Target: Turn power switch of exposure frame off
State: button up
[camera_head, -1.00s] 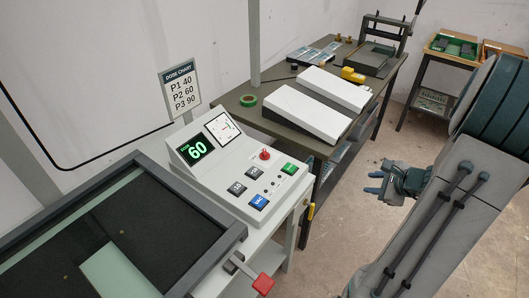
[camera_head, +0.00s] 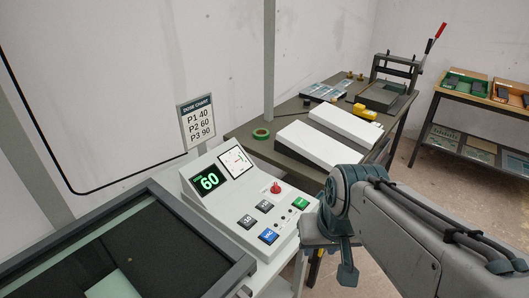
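The exposure frame (camera_head: 170,203) fills the lower left, with a dark glass surface in a grey rim. Its light-grey control console (camera_head: 219,208) stands at its right end. A red knob (camera_head: 276,187), which looks like the power switch, stands on the console above the green button (camera_head: 299,203). I cannot read its position or label. My gripper (camera_head: 347,273) hangs below my wrist, right of the console's front edge and apart from the knob. Its fingers are partly hidden, so its opening is unclear.
Grey and blue buttons (camera_head: 268,236) sit close to the knob. A dose chart (camera_head: 197,122) stands behind the console. A dark bench (camera_head: 240,135) with white sloped units (camera_head: 317,146) lies beyond it. Open floor shows at the right.

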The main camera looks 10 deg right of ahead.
aim_at(276, 190)
jog(key=z, duration=0.5)
jog(key=k, duration=0.6)
jog(key=z, duration=0.85)
jog(key=i, duration=0.8)
jog(key=u, duration=0.35)
jog(key=i, duration=0.7)
jog(key=u, duration=1.1)
jog(key=i, duration=0.25)
jog(key=u, duration=0.2)
